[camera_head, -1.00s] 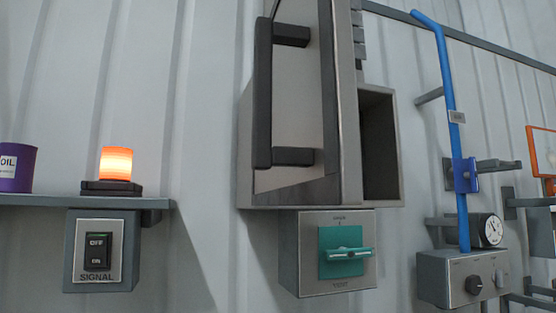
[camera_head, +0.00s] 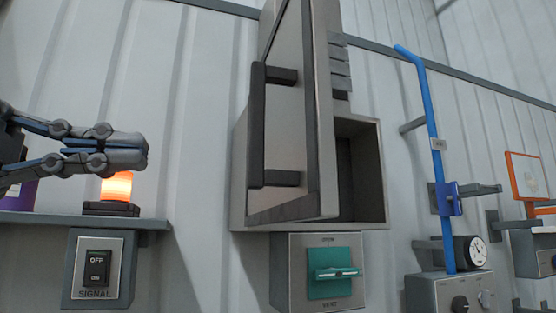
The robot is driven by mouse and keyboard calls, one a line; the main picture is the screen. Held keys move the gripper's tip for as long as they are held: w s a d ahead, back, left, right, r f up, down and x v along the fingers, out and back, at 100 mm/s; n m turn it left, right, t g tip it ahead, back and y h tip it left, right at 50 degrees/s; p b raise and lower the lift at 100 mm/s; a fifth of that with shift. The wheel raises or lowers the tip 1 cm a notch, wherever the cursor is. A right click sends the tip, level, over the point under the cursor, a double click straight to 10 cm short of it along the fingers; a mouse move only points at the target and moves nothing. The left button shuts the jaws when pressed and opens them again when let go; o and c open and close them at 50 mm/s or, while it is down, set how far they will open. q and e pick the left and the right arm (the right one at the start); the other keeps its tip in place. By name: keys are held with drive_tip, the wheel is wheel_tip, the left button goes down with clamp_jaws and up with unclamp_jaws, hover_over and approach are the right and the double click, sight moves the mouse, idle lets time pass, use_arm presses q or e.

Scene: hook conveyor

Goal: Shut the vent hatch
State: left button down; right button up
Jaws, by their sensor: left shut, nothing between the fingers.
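The vent hatch (camera_head: 293,125) is a grey metal door with a dark bar handle (camera_head: 257,125) on its face. It stands swung open in front of a grey box (camera_head: 377,175), whose dark inside shows on the right. Below the box is a control with a teal handle (camera_head: 335,273), set level, with faint OPEN and VENT lettering. My left gripper (camera_head: 146,150) is shut and empty at the left, in front of the orange lamp and well apart from the hatch handle. My right gripper is out of view.
A lit orange lamp (camera_head: 117,187) and a purple can (camera_head: 20,196) stand on a shelf (camera_head: 150,226) at the left. A SIGNAL switch box (camera_head: 97,268) hangs below. A blue pipe (camera_head: 436,130) and a dial gauge (camera_head: 471,252) are at the right.

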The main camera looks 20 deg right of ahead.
use_arm(q)
drive_tip(key=p, duration=0.6)
approach(313, 168)
drive_tip(key=d, duration=0.6)
drive_tip(key=shift+s+r, duration=0.25)
drive_tip(key=shift+r, duration=0.15)
drive_tip(key=shift+d+f, duration=0.1)
drive_tip(key=shift+d, duration=0.45)
drive_tip(key=shift+f+t, duration=0.1)
drive_tip(key=shift+t, duration=0.2)
